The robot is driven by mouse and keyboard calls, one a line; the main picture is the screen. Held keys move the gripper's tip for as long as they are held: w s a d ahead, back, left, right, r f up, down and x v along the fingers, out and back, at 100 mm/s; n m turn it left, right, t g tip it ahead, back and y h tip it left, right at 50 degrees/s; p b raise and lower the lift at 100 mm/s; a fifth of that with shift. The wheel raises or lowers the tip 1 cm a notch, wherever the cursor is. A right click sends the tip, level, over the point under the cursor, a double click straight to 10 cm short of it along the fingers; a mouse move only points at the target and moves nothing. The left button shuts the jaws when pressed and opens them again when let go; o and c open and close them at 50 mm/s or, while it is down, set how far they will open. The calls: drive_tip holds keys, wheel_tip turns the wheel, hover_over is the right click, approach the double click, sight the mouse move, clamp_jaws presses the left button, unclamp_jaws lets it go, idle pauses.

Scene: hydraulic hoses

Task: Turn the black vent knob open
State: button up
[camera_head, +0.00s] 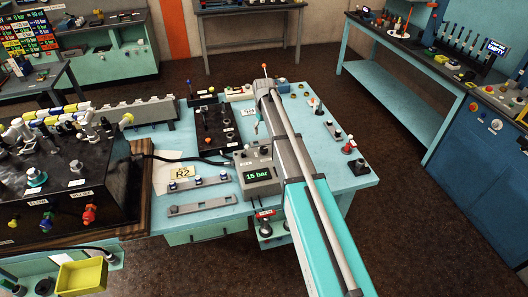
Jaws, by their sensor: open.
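A grey control box (258,172) with a green display reading 15 bar stands on the teal bench, left of my arm. A small dark knob (265,151) shows on its upper face. The labels are too small to read, so I cannot tell which is the vent knob or how either is turned. My arm crosses the bench from the bottom right, and I make out no gripper in this view.
A black panel with levers (216,128) stands behind the control box. Grey bars (200,205) lie at the bench's left front. A black manifold unit (70,185) stands to the left. A red-topped knob (349,147) stands on the right side. Brown floor lies right of the bench.

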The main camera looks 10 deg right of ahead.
sight(264, 149)
drive_tip(key=shift+f+b, duration=5.2)
drive_tip(key=shift+f, duration=0.35)
drive_tip(key=c, duration=1.1)
